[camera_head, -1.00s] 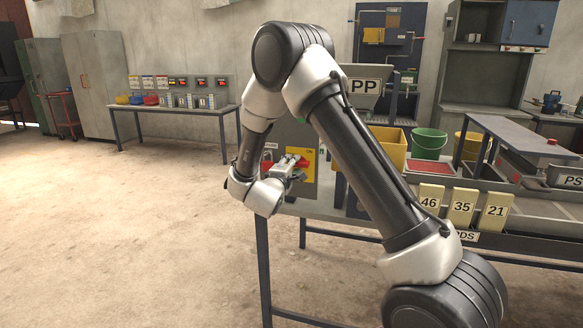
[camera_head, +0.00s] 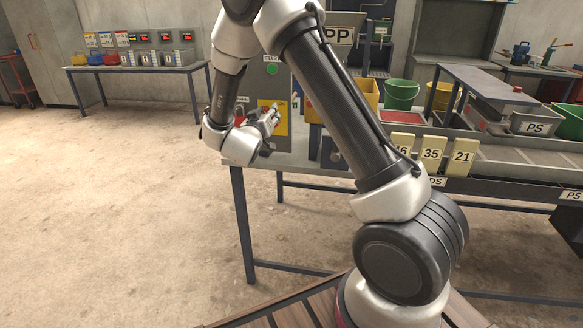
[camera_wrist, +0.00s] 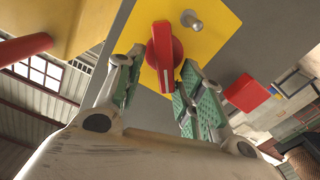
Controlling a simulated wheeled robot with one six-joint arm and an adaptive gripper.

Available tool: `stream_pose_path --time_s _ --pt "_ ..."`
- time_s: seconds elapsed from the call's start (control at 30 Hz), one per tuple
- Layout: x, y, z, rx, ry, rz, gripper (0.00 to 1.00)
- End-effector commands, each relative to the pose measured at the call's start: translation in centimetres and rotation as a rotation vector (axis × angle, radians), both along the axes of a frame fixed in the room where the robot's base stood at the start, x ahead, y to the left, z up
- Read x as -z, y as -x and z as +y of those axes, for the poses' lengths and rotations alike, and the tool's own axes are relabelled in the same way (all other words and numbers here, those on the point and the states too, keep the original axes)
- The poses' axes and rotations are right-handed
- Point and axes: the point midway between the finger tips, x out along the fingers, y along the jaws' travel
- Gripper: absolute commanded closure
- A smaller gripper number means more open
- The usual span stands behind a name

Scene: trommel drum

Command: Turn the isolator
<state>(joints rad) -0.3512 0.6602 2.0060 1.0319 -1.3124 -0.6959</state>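The isolator's red handle (camera_wrist: 165,60) is mounted on a yellow plate (camera_wrist: 222,22) on a grey panel. In the wrist view it points down toward my gripper (camera_wrist: 162,62), slightly tilted. A metal peg (camera_wrist: 191,20) stands out of the plate beside it. My gripper is open, with a green-padded finger on each side of the handle's lower end. A gap shows at the left finger; whether the right finger touches is unclear. In the head view my gripper (camera_head: 270,118) is in front of the yellow plate (camera_head: 281,122) and mostly hides the handle.
A green button (camera_head: 271,70) sits higher on the panel. A red block (camera_wrist: 246,92) projects right of the handle in the wrist view; a red bar (camera_wrist: 24,49) is at left. A bench with yellow number tags (camera_head: 431,153) stands right. The floor at left is clear.

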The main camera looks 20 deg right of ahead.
Motion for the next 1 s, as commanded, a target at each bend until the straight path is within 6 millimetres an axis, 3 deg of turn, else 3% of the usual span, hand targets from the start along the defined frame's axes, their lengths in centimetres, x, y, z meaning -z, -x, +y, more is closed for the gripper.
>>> stream_pose_path --time_s 0.17,0.53,0.8,1.0 --pt "-0.1 0.3 -0.5 0.003 -0.225 -0.164 0.63" --pt "-0.1 6.9 4.5 -0.003 -0.238 -0.171 0.63" --pt "5.3 5.3 6.9 -0.101 -0.414 0.007 0.63" --pt "8.9 5.4 9.4 -0.187 -0.509 0.166 0.63"
